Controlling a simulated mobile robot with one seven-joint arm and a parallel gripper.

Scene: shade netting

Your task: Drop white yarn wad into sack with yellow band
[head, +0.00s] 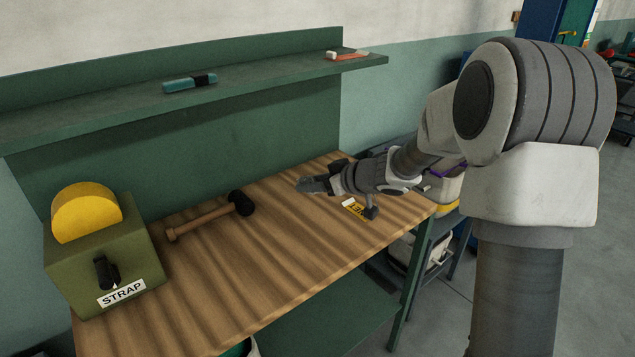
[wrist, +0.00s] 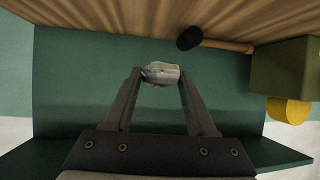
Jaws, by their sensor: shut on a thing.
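My gripper (head: 312,185) is above the far right part of the wooden bench, held out sideways with its fingers toward the left. In the wrist view my gripper (wrist: 160,77) is shut on a crumpled whitish wad, the white yarn wad (wrist: 161,74), between its fingertips. In the head view the wad cannot be made out. A pale sack with a yellow band (head: 447,208) stands beyond the bench's right end, partly hidden by my arm. My gripper is well to the left of it.
A mallet (head: 212,215) and a green STRAP box (head: 100,260) lie left on the bench (head: 270,260). A yellow label (head: 354,208) is below my wrist. A green shelf (head: 240,85) runs along the back. Another pale sack (head: 408,252) sits lower right.

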